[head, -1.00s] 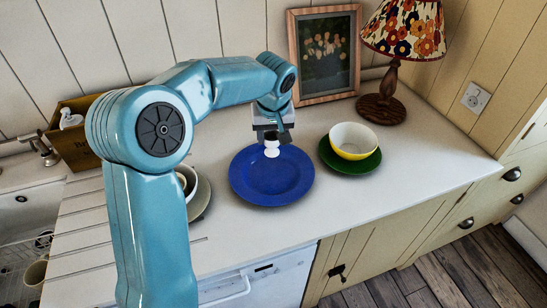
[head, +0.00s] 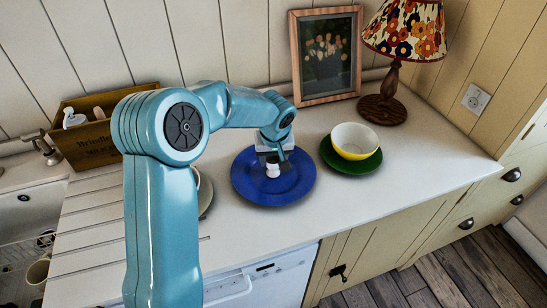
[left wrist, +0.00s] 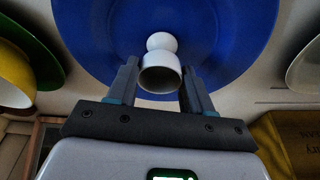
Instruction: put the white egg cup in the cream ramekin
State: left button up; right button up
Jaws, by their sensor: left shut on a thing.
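My left gripper (head: 273,164) is shut on the white egg cup (head: 273,171), over the blue plate (head: 250,192). In the left wrist view the egg cup (left wrist: 160,72) sits between the two fingers, with the blue plate (left wrist: 225,35) behind it. I cannot tell whether the cup touches the plate. No cream ramekin can be made out for certain; a pale vessel (head: 196,178) on a pale saucer (head: 206,196) is mostly hidden behind my left arm. My right gripper is not in view.
A yellow and white bowl (head: 355,138) stands on a green plate (head: 350,166) to the right. A lamp (head: 383,108) and a framed picture (head: 326,97) stand at the back. A wooden box (head: 85,150) is by the sink. The counter's front right is clear.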

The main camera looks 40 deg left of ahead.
pick_arm(q)
jog(key=shift+d+f, duration=0.1)
jog(key=shift+f, duration=0.1)
jog(key=o, duration=1.1)
jog(key=shift+r, duration=0.15)
jog(key=shift+c, duration=0.2)
jog(key=shift+r, duration=0.1)
jog(key=v, duration=1.2)
jog(key=shift+r, duration=0.25)
jog(key=shift+f, duration=0.1)
